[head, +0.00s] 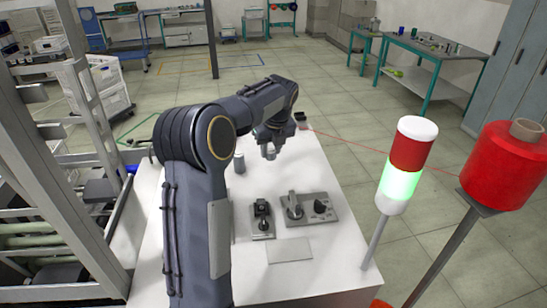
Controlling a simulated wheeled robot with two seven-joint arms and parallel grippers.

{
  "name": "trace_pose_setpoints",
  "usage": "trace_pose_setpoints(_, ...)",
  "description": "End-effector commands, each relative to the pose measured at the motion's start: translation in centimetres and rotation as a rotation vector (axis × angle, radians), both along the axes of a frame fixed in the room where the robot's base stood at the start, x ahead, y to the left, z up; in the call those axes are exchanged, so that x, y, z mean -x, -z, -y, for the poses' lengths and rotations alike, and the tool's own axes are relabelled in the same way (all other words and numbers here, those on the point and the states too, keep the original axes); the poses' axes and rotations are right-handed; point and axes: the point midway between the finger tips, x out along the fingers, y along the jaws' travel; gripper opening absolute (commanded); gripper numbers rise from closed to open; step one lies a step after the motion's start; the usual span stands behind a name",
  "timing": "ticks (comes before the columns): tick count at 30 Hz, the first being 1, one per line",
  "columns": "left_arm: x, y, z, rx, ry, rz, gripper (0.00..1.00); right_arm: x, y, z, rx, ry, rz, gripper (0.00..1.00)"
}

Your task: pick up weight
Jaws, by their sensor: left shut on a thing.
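My left arm reaches over the white table (330,262), and its gripper (269,146) points down above the table's far part. It is shut on a small grey weight (270,154), of which only the lower part shows below the fingers. Whether the weight touches the table is hard to tell. A second grey cylindrical weight (239,163) stands upright on the table, to the left of the gripper. My right gripper is not in view.
Two dark grey fixtures (262,218) (311,209) and a flat pale plate (290,250) lie nearer on the table. A red-green signal light (407,165) and a red thread spool (505,165) stand at the right. A thin red thread crosses behind. A shelf rack (95,130) stands left.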

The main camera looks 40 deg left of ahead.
Motion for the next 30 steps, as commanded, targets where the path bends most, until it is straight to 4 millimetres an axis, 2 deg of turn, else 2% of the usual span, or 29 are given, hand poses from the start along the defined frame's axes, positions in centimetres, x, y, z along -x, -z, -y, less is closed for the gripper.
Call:
trace_pose_setpoints(1,0.9,-1.0,0.1,-0.002,0.0,0.008,0.08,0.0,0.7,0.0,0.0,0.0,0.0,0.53)
trace_pose_setpoints(6,3.8,-4.5,0.4,-0.001,0.001,0.007,0.08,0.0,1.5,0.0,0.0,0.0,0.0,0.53)
trace_pose_setpoints(12,8.2,-6.2,0.9,-0.001,0.001,0.005,0.08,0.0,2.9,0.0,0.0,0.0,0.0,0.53)
trace_pose_setpoints(16,10.3,-7.2,1.1,-0.001,0.0,0.004,0.08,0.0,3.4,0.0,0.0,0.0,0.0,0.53)
trace_pose_setpoints(22,12.1,-8.1,1.3,-0.001,0.001,0.001,0.08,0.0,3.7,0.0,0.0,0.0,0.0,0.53)
trace_pose_setpoints(30,12.7,-8.4,1.4,0.0,0.001,0.0,0.08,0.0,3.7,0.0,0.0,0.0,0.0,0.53)
